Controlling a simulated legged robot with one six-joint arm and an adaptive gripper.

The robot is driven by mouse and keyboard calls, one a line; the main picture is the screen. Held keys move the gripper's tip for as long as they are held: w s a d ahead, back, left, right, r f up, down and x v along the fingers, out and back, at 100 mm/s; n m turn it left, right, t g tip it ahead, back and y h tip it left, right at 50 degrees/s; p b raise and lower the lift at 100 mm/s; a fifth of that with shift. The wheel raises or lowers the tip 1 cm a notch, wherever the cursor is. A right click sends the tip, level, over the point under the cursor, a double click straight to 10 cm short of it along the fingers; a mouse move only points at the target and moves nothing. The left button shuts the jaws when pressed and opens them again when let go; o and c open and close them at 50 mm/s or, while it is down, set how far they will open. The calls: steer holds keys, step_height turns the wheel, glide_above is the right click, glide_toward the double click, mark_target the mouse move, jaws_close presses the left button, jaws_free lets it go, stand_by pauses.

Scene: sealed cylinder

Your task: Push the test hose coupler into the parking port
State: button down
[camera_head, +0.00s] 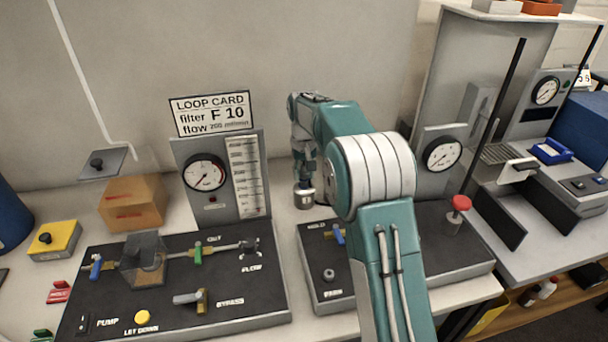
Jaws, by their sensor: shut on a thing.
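My gripper (305,178) points down behind the right-hand black panel, left of my teal arm. It is shut on a short silver cylinder, which looks like the test hose coupler (304,199). The coupler is upright beneath the fingers, and I cannot tell its exact height above the bench. The parking port (328,275) appears as a small round grey fitting near the front left of the panel, above a label that seems to read PARK. The coupler is apart from it, farther back. My arm hides the middle of this panel. No hose is clearly visible.
A blue-handled valve (338,234) stands on the right panel, between coupler and port in the picture. The left panel (240,313) carries valves, a gauge and a flow scale. A red-topped fitting (459,206) and a gauge (442,154) stand to the right.

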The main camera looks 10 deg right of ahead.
steer(key=shift+r, duration=2.65)
